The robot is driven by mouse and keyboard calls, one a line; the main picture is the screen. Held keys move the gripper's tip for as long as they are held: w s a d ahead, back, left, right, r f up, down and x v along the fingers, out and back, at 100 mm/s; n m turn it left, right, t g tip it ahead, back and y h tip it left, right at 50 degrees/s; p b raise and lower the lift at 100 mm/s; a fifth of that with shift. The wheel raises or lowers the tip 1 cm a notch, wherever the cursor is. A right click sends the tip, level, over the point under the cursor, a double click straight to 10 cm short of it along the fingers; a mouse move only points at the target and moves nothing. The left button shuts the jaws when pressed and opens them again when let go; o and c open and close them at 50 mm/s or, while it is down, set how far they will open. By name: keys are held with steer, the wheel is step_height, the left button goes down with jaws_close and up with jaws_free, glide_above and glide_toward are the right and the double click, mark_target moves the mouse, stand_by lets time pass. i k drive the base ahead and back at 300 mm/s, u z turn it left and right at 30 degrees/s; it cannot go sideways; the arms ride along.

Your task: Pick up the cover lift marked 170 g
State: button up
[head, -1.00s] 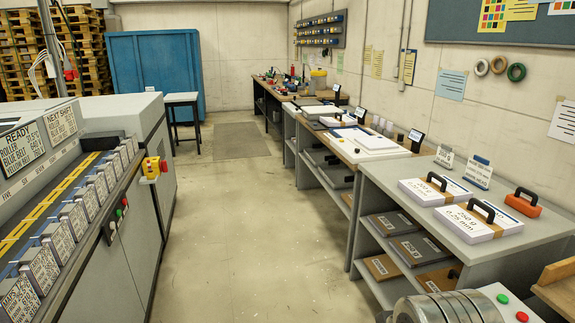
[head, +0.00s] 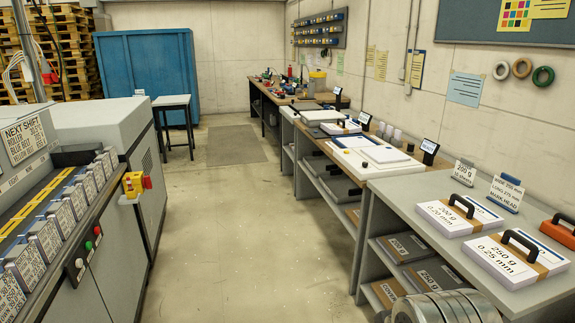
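Two banded paper lifts with black handles lie on the near grey bench at right. The left one (head: 432,218) appears marked 200 g. The nearer one (head: 492,264) is marked 250 g, 0.25 mm. I can read no 170 g mark on any lift. Another white lift with a dark handle (head: 338,129) lies on the bench farther back, its marking too small to read. My gripper is not in view; only a metallic part of my arm shows at the bottom right.
A small sign reading 250 g (head: 463,173) and a blue-topped sign (head: 507,196) stand behind the lifts. An orange handled object (head: 559,232) is at the right edge. Packs fill the bench's shelves. A stitching machine (head: 100,235) stands left; the floor aisle (head: 240,240) is clear.

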mark_target(344, 128)
steer(key=i, duration=3.25)
steer(key=z, duration=0.65)
